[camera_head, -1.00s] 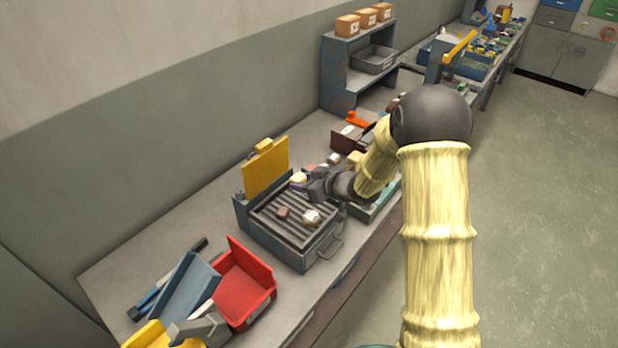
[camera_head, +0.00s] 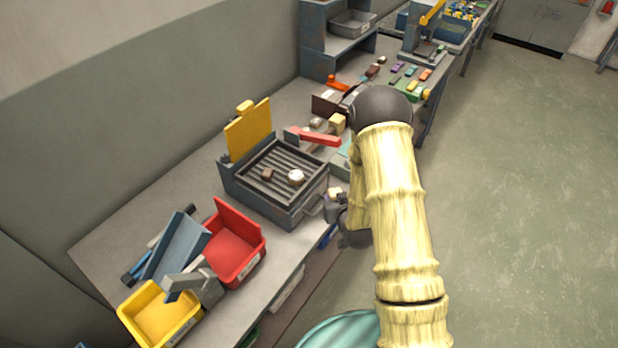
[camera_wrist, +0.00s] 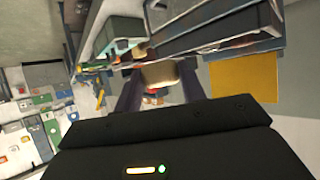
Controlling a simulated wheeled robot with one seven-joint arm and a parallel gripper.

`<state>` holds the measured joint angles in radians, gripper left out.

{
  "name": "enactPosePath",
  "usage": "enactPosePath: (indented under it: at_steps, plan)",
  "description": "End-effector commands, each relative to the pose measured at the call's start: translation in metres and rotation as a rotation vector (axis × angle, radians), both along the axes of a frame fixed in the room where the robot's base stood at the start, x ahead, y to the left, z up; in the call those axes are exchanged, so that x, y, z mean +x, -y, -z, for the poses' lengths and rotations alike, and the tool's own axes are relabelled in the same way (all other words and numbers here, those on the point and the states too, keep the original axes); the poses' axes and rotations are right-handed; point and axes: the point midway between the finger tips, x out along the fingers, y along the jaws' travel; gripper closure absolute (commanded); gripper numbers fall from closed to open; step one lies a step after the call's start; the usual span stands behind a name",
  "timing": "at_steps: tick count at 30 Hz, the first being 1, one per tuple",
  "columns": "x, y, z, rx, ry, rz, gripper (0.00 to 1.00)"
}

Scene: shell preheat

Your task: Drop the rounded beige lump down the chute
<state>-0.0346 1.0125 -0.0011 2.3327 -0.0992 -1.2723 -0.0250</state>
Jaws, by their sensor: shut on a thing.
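My gripper (camera_head: 336,203) is shut on a beige lump (camera_head: 335,192), held in front of the grill's right side, off the table's front edge. In the wrist view the beige lump (camera_wrist: 160,74) sits between the two dark fingers (camera_wrist: 157,92); the fingers hide its sides. A slanted blue-grey trough (camera_head: 176,246), which looks like the chute, stands at the left of the table, well away from my gripper. A whitish round lump (camera_head: 296,177) and a small brown lump (camera_head: 267,174) lie on the ribbed grill (camera_head: 280,160).
A red bin (camera_head: 234,256) and a yellow bin (camera_head: 160,318) stand beside the trough, with a grey block-like fixture (camera_head: 196,285) between. The grill's yellow lid (camera_head: 247,130) is raised. A red-handled tool (camera_head: 315,137) lies behind the grill. Open floor (camera_head: 510,200) is at right.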

Motion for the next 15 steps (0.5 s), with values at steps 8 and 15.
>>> enactPosePath:
  at_steps: [8,15]
  plan:
    - [-0.023,0.035,0.087,0.001,0.000,0.132,0.82]
    - [-0.026,0.041,0.101,0.002,0.002,0.149,0.82]
